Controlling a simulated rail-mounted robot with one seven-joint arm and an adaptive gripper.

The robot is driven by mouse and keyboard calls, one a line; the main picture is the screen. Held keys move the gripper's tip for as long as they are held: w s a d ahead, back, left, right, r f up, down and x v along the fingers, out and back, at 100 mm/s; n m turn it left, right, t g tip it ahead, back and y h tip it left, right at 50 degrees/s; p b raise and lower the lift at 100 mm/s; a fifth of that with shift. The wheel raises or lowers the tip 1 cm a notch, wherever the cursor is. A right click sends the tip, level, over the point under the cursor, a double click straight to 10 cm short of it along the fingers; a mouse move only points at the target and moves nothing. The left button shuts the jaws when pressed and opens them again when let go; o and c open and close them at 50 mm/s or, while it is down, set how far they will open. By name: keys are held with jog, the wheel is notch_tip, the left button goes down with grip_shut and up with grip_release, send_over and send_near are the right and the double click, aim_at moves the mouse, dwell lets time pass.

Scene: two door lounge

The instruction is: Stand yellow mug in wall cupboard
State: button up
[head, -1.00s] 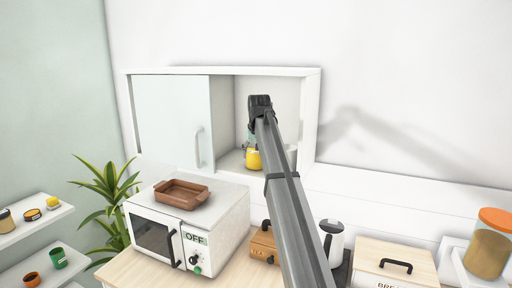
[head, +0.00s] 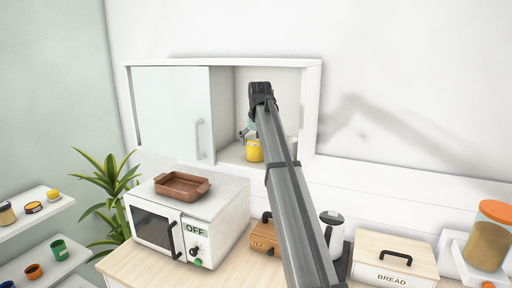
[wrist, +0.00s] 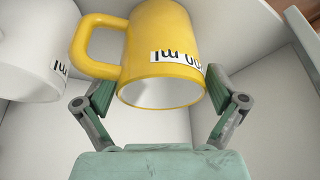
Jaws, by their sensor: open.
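The yellow mug (head: 254,150) is inside the open right part of the white wall cupboard (head: 226,150), on its floor. In the wrist view the mug (wrist: 165,50) shows large, with its handle to the left, its open rim facing the camera and printed lettering on its side. My gripper (wrist: 160,92) is open, with one finger on each side of the mug near its rim. I cannot tell whether either finger touches it. In the head view my gripper (head: 247,131) is just above the mug, and my arm hides part of the cupboard's inside.
A white mug (wrist: 28,50) stands beside the yellow one. The cupboard's sliding door (head: 172,112) covers its left part. Below are a microwave (head: 185,225) with a brown dish (head: 182,186) on top, a tea box (head: 264,235), a kettle (head: 333,232) and a bread box (head: 395,265).

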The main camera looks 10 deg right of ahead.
jog(key=b+v, duration=0.1)
jog(key=v, duration=0.2)
jog(key=shift+b, duration=0.3)
jog(key=s+b, duration=0.3)
jog(key=s, duration=0.9)
jog(key=shift+a+r+b, duration=0.2)
jog(key=shift+b, duration=0.15)
